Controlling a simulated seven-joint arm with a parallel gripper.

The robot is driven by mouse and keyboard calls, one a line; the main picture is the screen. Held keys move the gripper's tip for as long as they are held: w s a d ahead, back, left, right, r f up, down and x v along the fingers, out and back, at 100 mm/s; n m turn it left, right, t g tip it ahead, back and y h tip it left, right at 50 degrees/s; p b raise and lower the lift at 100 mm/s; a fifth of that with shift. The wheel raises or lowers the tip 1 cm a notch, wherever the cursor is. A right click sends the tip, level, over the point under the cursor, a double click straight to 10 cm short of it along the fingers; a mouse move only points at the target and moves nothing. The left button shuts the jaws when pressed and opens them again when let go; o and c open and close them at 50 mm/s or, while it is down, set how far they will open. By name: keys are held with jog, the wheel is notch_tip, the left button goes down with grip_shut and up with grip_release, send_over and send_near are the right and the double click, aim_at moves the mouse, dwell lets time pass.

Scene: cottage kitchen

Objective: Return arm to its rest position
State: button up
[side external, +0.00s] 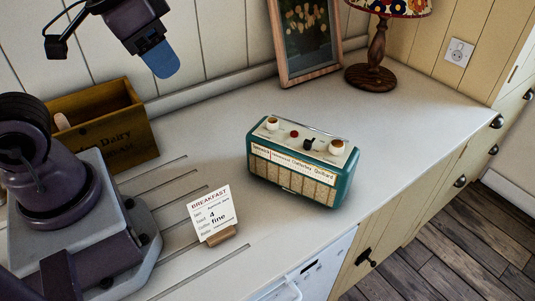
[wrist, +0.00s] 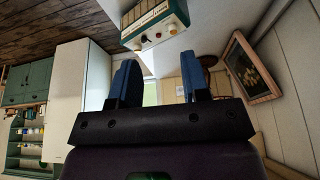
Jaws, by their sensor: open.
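My gripper (side external: 160,60) is raised above the counter at the upper left of the side external view, near the panelled wall. In the wrist view, its two blue fingers (wrist: 155,85) stand apart with nothing between them, so it is open and empty. My arm's base stands on the counter at the lower left in the side external view. No object touches the fingers in either view.
A teal radio (side external: 303,163) stands mid-counter; it also shows in the wrist view (wrist: 155,22). A breakfast card (side external: 212,214) sits in a wooden holder. A wooden crate (side external: 118,130), picture frame (side external: 308,77) and lamp (side external: 372,70) line the wall. The counter's (side external: 400,125) right part is clear.

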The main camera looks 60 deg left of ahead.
jog(key=shift+s+a+r+t, duration=0.2)
jog(key=shift+s+r+t, duration=0.1)
jog(key=shift+r, duration=0.15)
jog(key=shift+s+a+r+t, duration=0.2)
jog(key=shift+s+r+t, duration=0.1)
jog(key=shift+r, duration=0.15)
